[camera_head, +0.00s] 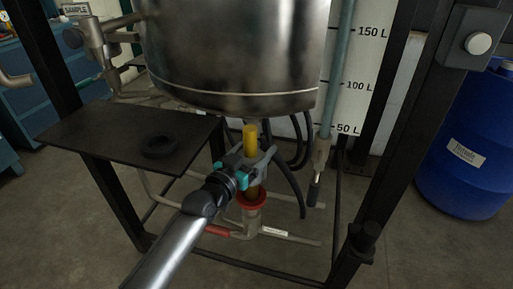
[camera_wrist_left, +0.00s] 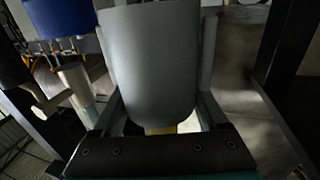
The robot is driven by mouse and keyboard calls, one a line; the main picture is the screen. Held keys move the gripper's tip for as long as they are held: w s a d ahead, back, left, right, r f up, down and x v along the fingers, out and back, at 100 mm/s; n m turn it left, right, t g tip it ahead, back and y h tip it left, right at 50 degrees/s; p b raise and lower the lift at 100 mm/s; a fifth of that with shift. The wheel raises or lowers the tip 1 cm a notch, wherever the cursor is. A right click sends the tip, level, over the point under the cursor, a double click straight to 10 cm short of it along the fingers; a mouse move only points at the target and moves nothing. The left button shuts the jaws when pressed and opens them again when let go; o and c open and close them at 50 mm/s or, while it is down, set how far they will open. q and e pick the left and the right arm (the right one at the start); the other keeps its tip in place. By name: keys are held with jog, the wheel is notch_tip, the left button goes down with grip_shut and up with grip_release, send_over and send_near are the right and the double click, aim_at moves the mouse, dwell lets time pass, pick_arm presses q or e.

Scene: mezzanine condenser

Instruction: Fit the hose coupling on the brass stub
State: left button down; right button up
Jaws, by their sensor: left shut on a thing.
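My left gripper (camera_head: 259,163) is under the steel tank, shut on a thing. In the left wrist view a smooth grey cylinder (camera_wrist_left: 150,65), which looks like the hose coupling, fills the space between the fingers. A strip of yellow metal (camera_wrist_left: 161,130) shows at its lower end. In the head view the yellow brass stub (camera_head: 250,138) stands just above the gripper, below the tank. The gripper hides how coupling and stub meet, so I cannot tell whether they touch. My right gripper is not in view.
The tank (camera_head: 235,50) hangs close above. A red collar (camera_head: 252,201) on piping is just below the gripper. Dark hoses (camera_head: 290,180) hang to the right. A dark shelf (camera_head: 125,135) with a black ring (camera_head: 160,147) is left; a frame post (camera_head: 385,150) is right.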

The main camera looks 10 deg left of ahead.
pick_arm(q)
jog(key=shift+r+p, duration=0.15)
jog(key=shift+p, duration=0.25)
dwell(0.6)
jog(key=shift+f+b, duration=2.55)
jog(key=shift+f, duration=0.8)
jog(key=shift+c, duration=0.5)
grip_release()
jog(key=shift+o, duration=0.5)
jog(key=shift+f, duration=0.15)
jog(key=p+v, duration=0.5)
jog(key=v, duration=1)
jog(key=shift+s, duration=0.15)
